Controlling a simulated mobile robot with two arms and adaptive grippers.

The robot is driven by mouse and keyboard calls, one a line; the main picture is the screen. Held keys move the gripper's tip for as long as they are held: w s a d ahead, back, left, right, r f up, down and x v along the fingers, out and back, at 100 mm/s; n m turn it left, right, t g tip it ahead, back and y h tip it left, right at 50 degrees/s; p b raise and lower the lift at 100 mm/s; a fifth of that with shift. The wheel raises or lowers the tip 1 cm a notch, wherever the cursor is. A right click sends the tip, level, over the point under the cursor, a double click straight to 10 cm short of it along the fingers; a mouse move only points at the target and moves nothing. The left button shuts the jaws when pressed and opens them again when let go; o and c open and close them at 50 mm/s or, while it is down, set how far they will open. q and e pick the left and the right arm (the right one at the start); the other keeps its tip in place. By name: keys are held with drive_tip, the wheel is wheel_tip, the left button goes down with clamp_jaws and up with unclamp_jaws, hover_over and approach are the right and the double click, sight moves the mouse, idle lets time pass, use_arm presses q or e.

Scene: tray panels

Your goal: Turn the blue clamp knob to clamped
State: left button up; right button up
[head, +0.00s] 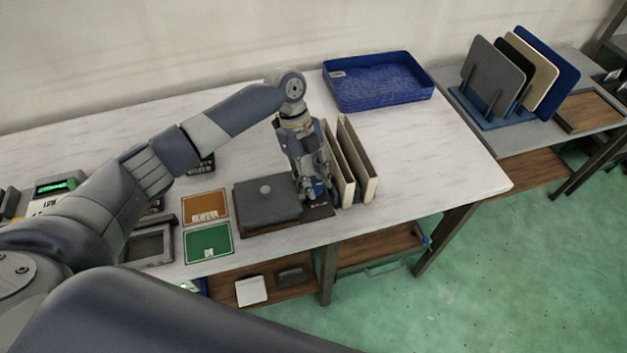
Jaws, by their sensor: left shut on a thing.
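The blue clamp knob (319,188) shows as a small blue patch at the right end of a dark clamp fixture, mostly hidden by the fingers. My left gripper (311,193) points down over it and is shut on the knob. The knob's pointer and any position marks are too small and covered to read. The fixture has a dark grey plate (262,212) with a small round button on top, set on a brown base. My right gripper is not in view.
Two upright cream panels (359,160) stand close to the right of my left gripper. A blue tray (378,98) lies at the back. An orange card (205,207) and a green OK card (208,243) lie left of the fixture. The table's right end (440,150) is clear.

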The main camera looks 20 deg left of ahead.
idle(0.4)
use_arm(q)
drive_tip(key=o, duration=1.1)
drive_tip(key=shift+c, duration=0.2)
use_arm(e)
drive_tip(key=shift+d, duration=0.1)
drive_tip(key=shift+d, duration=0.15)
